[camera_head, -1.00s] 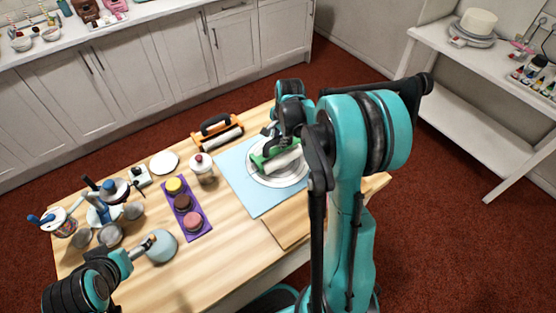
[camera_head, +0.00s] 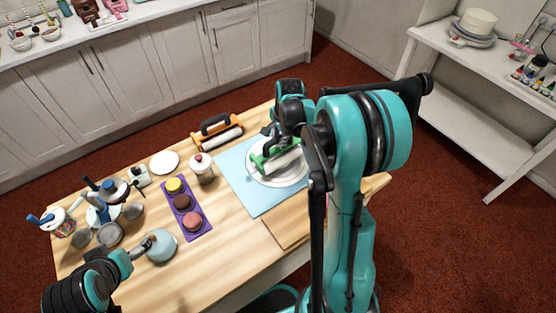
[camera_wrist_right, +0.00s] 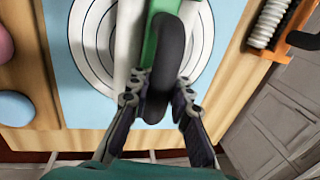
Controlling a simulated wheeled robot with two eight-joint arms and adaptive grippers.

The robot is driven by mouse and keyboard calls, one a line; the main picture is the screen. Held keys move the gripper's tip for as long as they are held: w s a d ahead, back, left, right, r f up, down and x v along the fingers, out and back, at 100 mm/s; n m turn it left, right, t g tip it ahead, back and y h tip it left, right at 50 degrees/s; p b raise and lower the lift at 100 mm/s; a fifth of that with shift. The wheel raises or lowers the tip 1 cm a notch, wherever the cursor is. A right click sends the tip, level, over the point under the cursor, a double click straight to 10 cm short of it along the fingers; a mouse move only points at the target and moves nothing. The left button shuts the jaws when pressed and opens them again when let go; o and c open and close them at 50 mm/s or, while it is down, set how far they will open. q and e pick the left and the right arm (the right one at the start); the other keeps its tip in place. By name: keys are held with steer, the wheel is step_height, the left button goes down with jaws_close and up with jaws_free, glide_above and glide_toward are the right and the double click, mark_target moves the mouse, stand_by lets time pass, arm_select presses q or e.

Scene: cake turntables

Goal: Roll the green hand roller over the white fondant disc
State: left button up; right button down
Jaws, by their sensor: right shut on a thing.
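The green hand roller (camera_head: 262,158) has a white barrel (camera_head: 283,160) and a black handle, which shows in the right wrist view (camera_wrist_right: 166,58). My right gripper (camera_wrist_right: 160,95) is shut on this handle, one finger on each side. The barrel lies over the white fondant disc (camera_head: 262,180), which sits on a light blue mat (camera_head: 240,178). The wrist view shows the disc with dark rings (camera_wrist_right: 98,35) under and beside the roller. Whether the barrel touches the disc, I cannot tell. My left arm shows at the lower left; its gripper (camera_head: 143,246) is near a round light-blue object, its fingers too small to read.
An orange-framed roller (camera_head: 217,131) lies behind the mat. Cups and tools crowd the far left. The front middle of the wooden table is clear.

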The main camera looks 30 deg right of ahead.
steer(key=shift+w+f, duration=0.15)
steer(key=shift+w, duration=0.4)
steer(key=shift+s, duration=0.65)
